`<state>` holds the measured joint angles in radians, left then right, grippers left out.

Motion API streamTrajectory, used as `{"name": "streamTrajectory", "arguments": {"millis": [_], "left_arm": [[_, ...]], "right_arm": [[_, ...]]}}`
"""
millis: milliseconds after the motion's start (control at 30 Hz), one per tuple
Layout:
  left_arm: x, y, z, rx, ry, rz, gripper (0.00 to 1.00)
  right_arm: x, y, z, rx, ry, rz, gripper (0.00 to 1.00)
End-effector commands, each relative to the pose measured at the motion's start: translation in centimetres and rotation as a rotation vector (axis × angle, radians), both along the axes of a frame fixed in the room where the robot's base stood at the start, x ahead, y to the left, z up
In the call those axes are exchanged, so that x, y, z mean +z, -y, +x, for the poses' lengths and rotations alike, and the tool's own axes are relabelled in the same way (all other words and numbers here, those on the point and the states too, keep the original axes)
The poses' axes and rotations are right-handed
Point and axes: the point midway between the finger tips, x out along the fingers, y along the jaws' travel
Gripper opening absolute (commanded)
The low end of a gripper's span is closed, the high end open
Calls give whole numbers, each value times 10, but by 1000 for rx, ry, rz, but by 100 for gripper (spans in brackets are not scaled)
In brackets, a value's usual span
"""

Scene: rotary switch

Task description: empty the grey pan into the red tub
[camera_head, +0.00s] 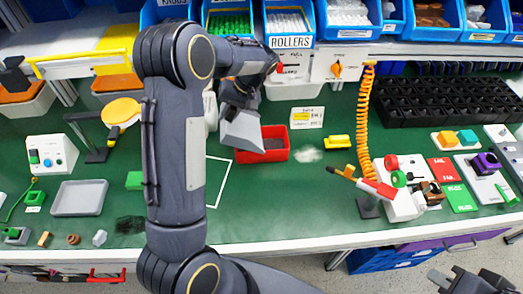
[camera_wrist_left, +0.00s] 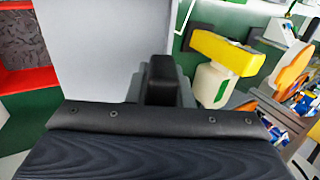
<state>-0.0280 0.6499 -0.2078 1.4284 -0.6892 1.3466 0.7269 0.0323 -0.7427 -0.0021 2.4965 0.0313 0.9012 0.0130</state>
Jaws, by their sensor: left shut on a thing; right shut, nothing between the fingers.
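The grey pan (camera_head: 241,132) hangs steeply tilted from my left gripper (camera_head: 240,98), which is shut on it. In the head view its lower edge overlaps the left end of the red tub (camera_head: 277,155). The tub stands on the green bench top, and dark grey material shows inside it. In the left wrist view the pan (camera_wrist_left: 95,45) is a plain pale grey surface, with the red tub (camera_wrist_left: 32,78) and its speckled dark contents to the left. I cannot tell whether anything is still in the pan. My right gripper (camera_head: 442,278) is shut and empty at the lower right, off the bench.
A yellow block (camera_head: 338,142) and a pale spot (camera_head: 309,155) lie right of the tub. An orange coiled hose (camera_head: 364,120) hangs further right. A grey tray (camera_head: 78,198) lies at the left. My left arm hides part of the bench. The front middle is clear.

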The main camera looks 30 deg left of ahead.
Motion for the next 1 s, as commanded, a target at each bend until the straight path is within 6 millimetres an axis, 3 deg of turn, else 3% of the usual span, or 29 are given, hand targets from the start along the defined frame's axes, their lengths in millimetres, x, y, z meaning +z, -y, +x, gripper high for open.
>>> {"name": "streamTrajectory", "arguments": {"millis": [100, 533, 1000], "left_arm": [[-8, -8, -5, 3, 37, -58, 0], [-10, -11, -7, -1, 59, -94, 0], [-56, -30, -19, 4, 219, -342, 0]], "right_arm": [[-11, 0, 0, 0, 0, 0, 0], [-13, 0, 0, 0, 0, 0, 0], [-59, 0, 0, 0, 0, 0, 0]]}}
